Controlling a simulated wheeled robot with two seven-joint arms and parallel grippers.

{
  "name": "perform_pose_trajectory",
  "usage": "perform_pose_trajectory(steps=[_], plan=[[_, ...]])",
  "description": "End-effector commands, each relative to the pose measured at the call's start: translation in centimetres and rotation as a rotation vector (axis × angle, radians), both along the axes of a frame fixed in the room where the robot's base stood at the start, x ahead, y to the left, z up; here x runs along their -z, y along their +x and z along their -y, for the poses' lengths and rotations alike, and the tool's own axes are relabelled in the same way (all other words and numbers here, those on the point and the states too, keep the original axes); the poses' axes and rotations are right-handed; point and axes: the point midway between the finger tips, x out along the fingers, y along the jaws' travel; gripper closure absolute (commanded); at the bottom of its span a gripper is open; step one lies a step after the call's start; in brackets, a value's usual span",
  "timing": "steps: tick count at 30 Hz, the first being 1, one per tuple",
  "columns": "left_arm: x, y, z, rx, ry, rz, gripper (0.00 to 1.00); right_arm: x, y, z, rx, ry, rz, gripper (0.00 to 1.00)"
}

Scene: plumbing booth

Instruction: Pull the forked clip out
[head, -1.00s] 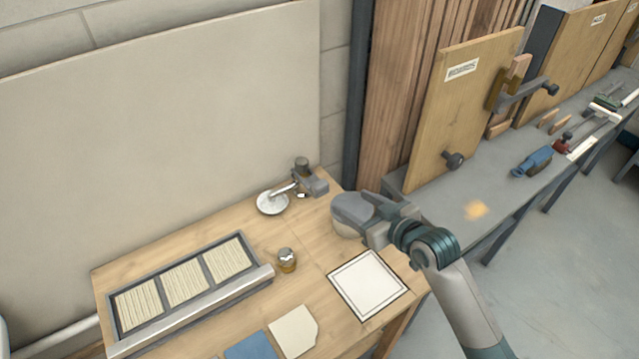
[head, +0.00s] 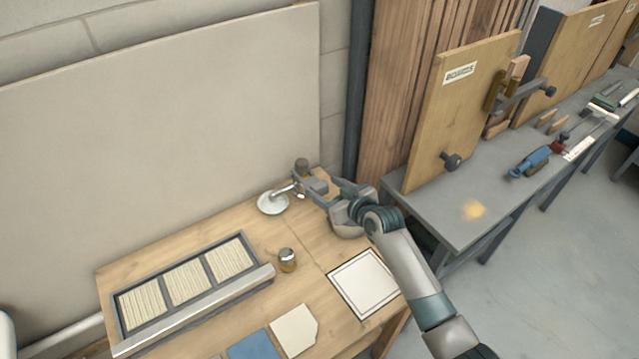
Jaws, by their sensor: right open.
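A small pipe fitting stands at the back right of the wooden table. It has a round pale base (head: 272,203), a dark knob (head: 301,165) on top and a grey block (head: 316,183) on its right side. A tiny white piece (head: 300,195) shows at the fitting; it is too small to tell whether it is the forked clip. My right gripper (head: 318,194) is open, with its fingers pointing left at the fitting, close to the grey block. I cannot tell whether they touch it.
On the wooden table (head: 240,323) are a three-part tray (head: 268,274), a small jar (head: 287,260), a white square sheet (head: 364,283), a cream sheet (head: 294,330) and a blue sheet (head: 254,345). A large pale panel (head: 170,120) stands behind. A grey bench (head: 440,215) is at the right.

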Motion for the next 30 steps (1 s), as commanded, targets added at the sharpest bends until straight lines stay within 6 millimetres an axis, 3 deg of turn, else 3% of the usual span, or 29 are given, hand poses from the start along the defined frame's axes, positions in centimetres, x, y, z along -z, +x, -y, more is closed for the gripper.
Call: perform_pose_trajectory(steps=[9,22,30], plan=[[-0.3,0.0,0.0,0.000,0.000,0.000,1.00,1.1,2.2,-1.5,-0.001,0.001,-0.002,0.42],[-0.3,0.0,0.0,0.000,0.000,0.001,1.00,1.3,2.6,-1.8,0.000,0.000,0.000,0.42],[-0.3,0.0,0.0,0.000,0.000,0.001,1.00,1.3,2.6,-1.7,0.000,0.000,0.000,1.00]])
